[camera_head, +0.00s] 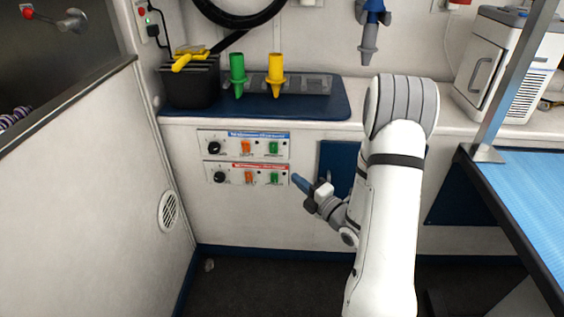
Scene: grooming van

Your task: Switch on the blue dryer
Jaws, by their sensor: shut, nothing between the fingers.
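The upper control panel with a blue label strip (258,134) is on the white cabinet front. It has a black knob (214,147), an orange switch (245,147) and a green switch (273,148). Below it is a similar panel with a red label strip (258,166), with its own knob (219,178), orange switch (248,178) and green switch (275,179). My gripper (297,180) is shut and empty. Its blue fingertips point left, beside the right end of the red-labelled panel. Whether they touch it I cannot tell. The switch positions are too small to read.
Above the panels, a countertop holds a green nozzle (237,76), a yellow nozzle (275,76) and a black caddy (190,84). A blue nozzle (369,35) hangs above. A blue-topped table (530,190) stands at right. The floor before the cabinet looks mostly clear.

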